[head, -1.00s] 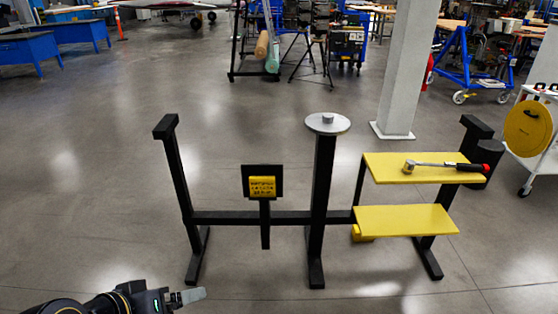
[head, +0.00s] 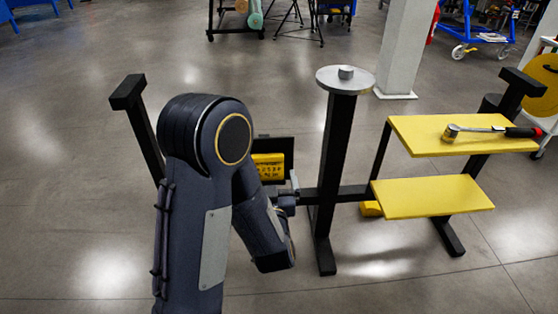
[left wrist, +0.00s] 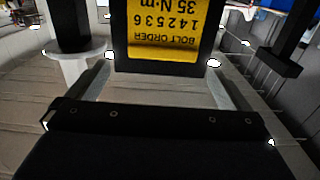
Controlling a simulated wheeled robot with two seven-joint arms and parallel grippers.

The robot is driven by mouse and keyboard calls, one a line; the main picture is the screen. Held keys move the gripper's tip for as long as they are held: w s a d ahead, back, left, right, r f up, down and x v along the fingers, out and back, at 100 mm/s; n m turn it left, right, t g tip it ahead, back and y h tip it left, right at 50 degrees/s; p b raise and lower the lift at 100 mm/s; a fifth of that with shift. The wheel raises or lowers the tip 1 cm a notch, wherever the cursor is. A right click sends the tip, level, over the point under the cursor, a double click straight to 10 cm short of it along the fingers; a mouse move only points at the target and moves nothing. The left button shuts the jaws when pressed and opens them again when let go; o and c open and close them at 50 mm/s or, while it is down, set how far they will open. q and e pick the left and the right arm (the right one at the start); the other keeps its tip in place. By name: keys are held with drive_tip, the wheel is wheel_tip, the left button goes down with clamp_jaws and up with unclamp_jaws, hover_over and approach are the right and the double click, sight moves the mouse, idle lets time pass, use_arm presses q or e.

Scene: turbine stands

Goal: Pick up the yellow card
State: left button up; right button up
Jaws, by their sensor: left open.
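The yellow card (head: 268,167) with black print sits on a small black holder (head: 289,147) of the dark stand, partly covered by my left arm in the head view. In the left wrist view the card (left wrist: 165,30) appears upside down and reads "BOLT ORDER", "142536", "35 N·m". My left gripper (left wrist: 160,63) is open, its two pale fingers spread on either side of the card and holder, apart from both. In the head view the left gripper (head: 292,190) is small beside the holder and partly hidden by my forearm. My right gripper is not in view.
A post with a round grey disc (head: 345,79) stands close right of my left gripper. Two yellow shelves (head: 432,197) are further right, the upper one bearing a wrench (head: 488,129). A black upright (head: 140,125) stands to the left. The floor in front is clear.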

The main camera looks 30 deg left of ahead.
sight(266, 160)
use_arm(q)
drive_tip(key=x, duration=0.7)
drive_tip(key=shift+s+a, duration=0.1)
drive_tip(key=shift+a, duration=0.1)
drive_tip(key=c, duration=0.7)
drive_tip(key=shift+r+p, duration=0.1)
drive_tip(key=shift+p, duration=0.2)
